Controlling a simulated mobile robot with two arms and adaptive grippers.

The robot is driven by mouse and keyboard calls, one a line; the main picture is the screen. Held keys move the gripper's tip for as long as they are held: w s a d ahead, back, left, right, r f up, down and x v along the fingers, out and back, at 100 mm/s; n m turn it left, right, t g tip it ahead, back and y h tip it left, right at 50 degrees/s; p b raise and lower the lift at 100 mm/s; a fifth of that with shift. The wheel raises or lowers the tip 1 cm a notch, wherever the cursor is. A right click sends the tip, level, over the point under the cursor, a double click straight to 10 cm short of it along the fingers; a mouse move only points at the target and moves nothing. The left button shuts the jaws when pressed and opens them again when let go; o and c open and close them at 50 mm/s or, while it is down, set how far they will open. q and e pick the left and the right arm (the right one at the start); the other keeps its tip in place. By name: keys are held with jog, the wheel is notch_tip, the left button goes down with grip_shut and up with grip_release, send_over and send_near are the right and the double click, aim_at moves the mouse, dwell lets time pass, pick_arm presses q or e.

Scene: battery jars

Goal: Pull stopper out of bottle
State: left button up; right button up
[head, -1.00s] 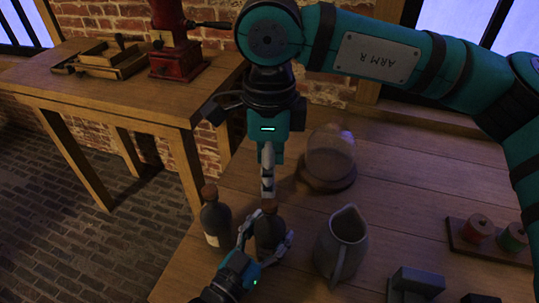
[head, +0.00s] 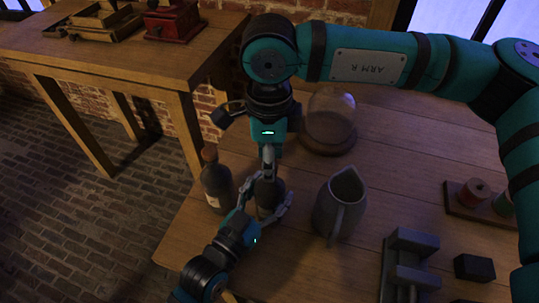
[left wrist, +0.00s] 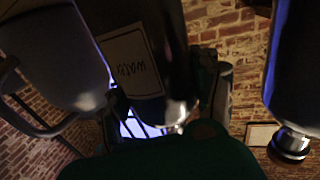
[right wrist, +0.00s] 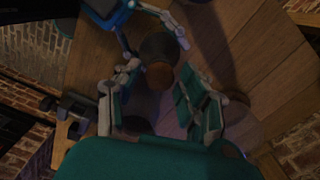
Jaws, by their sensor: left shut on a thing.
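A dark bottle (head: 270,192) stands on the wooden table. My left gripper (head: 264,207) is shut around its body. In the left wrist view the bottle (left wrist: 140,70) has a pale label reading "water". The brown stopper (right wrist: 159,76) sits in the bottle's top, seen from above in the right wrist view. It is hidden behind the right gripper in the head view. My right gripper (head: 268,172) points down over the bottle. In the right wrist view its two fingers (right wrist: 158,98) are spread apart with the stopper between and slightly beyond the tips.
A second stoppered bottle (head: 216,187) stands just left, near the table edge. A grey pitcher (head: 338,210) is close on the right. A glass dome (head: 328,118) is behind. A spool holder (head: 465,209), a grey vise-like tool (head: 405,268) and a dark block (head: 474,267) lie further right.

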grip_shut()
jog(key=shift+r, duration=0.15)
dwell(0.4)
jog(key=shift+r, duration=0.95)
jog(key=shift+r, duration=2.05)
pick_arm(q)
jog(key=o, duration=1.8)
